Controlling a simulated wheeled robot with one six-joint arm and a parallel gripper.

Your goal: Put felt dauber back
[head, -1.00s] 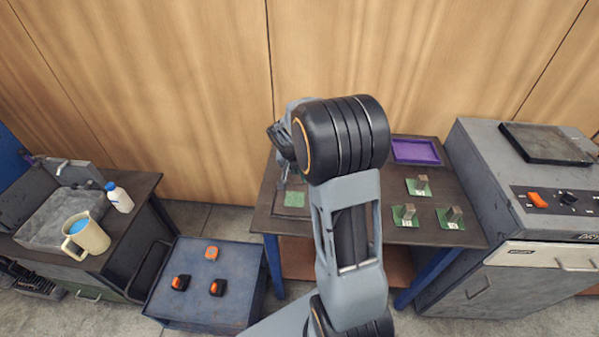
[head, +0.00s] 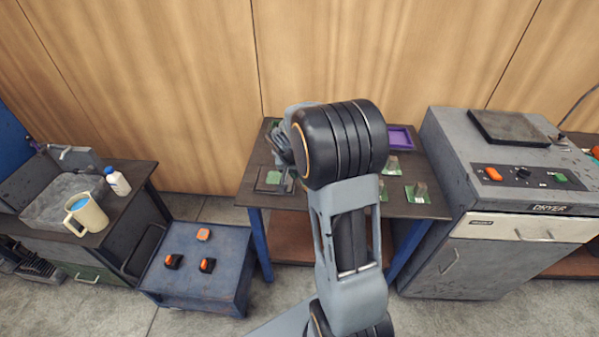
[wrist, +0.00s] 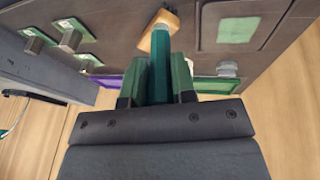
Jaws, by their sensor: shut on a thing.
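My gripper (wrist: 159,68) is shut on the felt dauber. The dauber has a teal handle (wrist: 160,55) and a tan, block-like felt end (wrist: 159,20) that points away from the jaws. The dauber is above or near the dark worktable (head: 420,207); its exact height cannot be told. In the head view my own arm hides the dauber and most of the gripper. No holder for the dauber can be made out clearly.
The worktable carries a framed green pad (wrist: 238,27), a purple tray (head: 400,138), a small grey round part (wrist: 228,69) and metal blocks on green plates (head: 417,192). The dryer (head: 480,225) stands close on the right. A blue cart (head: 200,260) with orange-topped items stands left.

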